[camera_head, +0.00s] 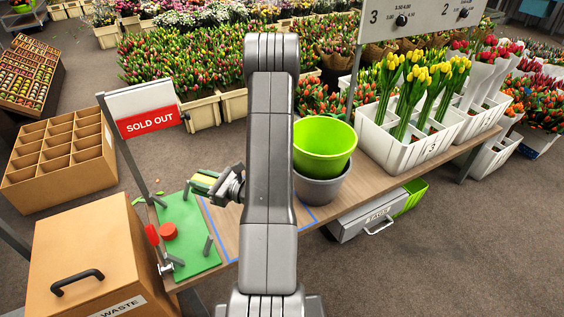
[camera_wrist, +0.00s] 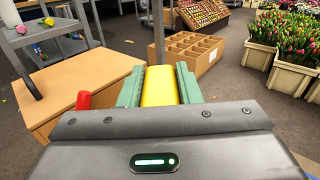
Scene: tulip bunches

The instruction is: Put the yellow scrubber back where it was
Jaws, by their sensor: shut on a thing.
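The yellow scrubber (camera_wrist: 159,88) is between the two green fingers of my gripper (camera_wrist: 159,82) in the wrist view, which are shut on it from both sides. In the head view my gripper (camera_head: 207,182) reaches left from my arm, above the left end of the wooden bench, at the back edge of the green mat (camera_head: 186,218). Only a little yellow (camera_head: 204,179) shows there between the green fingers. The scrubber's underside is hidden, and I cannot tell whether it touches anything below.
The mat carries a red round piece (camera_head: 168,231) and grey upright pegs. A "SOLD OUT" sign (camera_head: 150,122) on a post stands behind. A brown waste box (camera_head: 92,255) is front left. Green and grey buckets (camera_head: 323,147) stand right of my arm. Blue lines mark the bench.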

